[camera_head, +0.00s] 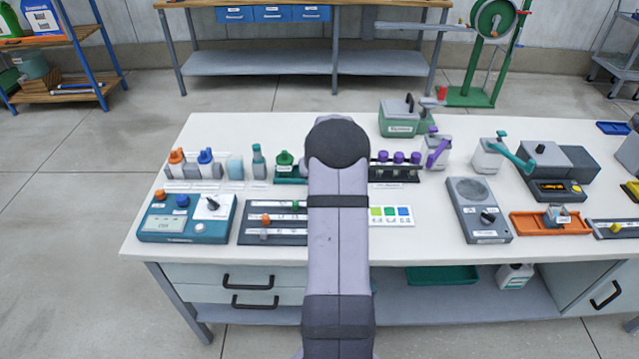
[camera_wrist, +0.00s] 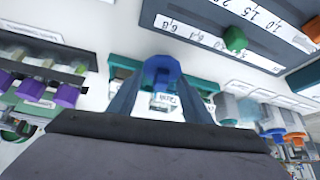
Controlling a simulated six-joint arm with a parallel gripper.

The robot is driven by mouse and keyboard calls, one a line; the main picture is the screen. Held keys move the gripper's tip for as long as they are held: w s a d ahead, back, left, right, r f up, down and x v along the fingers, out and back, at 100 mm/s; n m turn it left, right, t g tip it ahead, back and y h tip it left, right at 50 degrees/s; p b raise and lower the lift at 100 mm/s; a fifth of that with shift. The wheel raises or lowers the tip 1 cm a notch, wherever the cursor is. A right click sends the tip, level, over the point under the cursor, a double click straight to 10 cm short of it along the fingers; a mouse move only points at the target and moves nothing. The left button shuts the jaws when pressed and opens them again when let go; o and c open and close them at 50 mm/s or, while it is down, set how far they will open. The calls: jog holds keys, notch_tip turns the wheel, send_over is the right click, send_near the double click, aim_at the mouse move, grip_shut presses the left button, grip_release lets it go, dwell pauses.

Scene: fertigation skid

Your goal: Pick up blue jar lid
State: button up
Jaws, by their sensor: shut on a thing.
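The blue jar lid (camera_wrist: 162,70) shows in the wrist view between the tips of my gripper (camera_wrist: 160,82). The two fingers converge on it from both sides and are shut on it. A clear jar with a white label (camera_wrist: 163,102) shows just below the lid in the picture; I cannot tell whether the lid still touches it. A green rack (camera_wrist: 122,68) lies behind the fingers. In the head view my arm hides the gripper and the blue lid. A jar with a green lid (camera_head: 285,158) stands just left of my arm.
Purple-capped vials (camera_head: 398,158) stand in a dark rack right of my arm. A teal bottle (camera_head: 257,160) and orange and blue valves (camera_head: 190,158) stand to the left. A slider panel (camera_head: 275,222) lies in front. The white tabletop (camera_head: 425,240) is clear near the front middle.

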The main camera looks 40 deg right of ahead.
notch_tip(320, 180, up, 7)
jog(key=shift+b, duration=0.3)
jog(key=shift+r+p, duration=0.85)
jog(key=shift+r, duration=0.3)
